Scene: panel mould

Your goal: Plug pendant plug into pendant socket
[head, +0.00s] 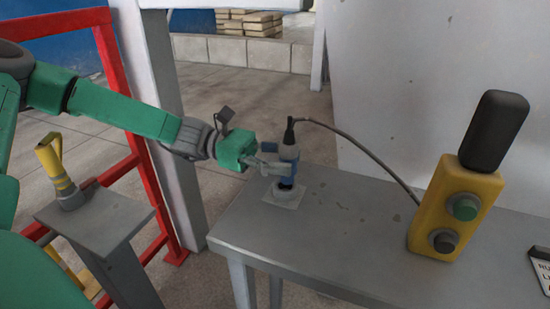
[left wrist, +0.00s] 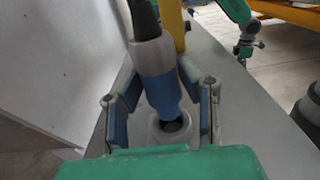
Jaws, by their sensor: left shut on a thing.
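The pendant plug (head: 289,153), grey above and blue below with a black cable boot, is upright in my left gripper (head: 276,167). It also shows in the left wrist view (left wrist: 157,75) between the blue-padded fingers. The pendant socket (head: 283,195) is a grey ring on a square plate on the table; in the left wrist view its dark mouth (left wrist: 175,126) shows just below the plug's end. The plug stands over the socket; I cannot tell whether its tip is inside. My right gripper (left wrist: 246,46) is small at the top right of the left wrist view, its jaws unclear.
The plug's cable (head: 370,153) arcs right to the yellow pendant box (head: 456,210) with green and black buttons, on the grey table (head: 335,240). A yellow-banded tool (head: 58,172) stands on a grey pedestal (head: 100,215) at left. A red frame (head: 117,75) stands behind my left arm.

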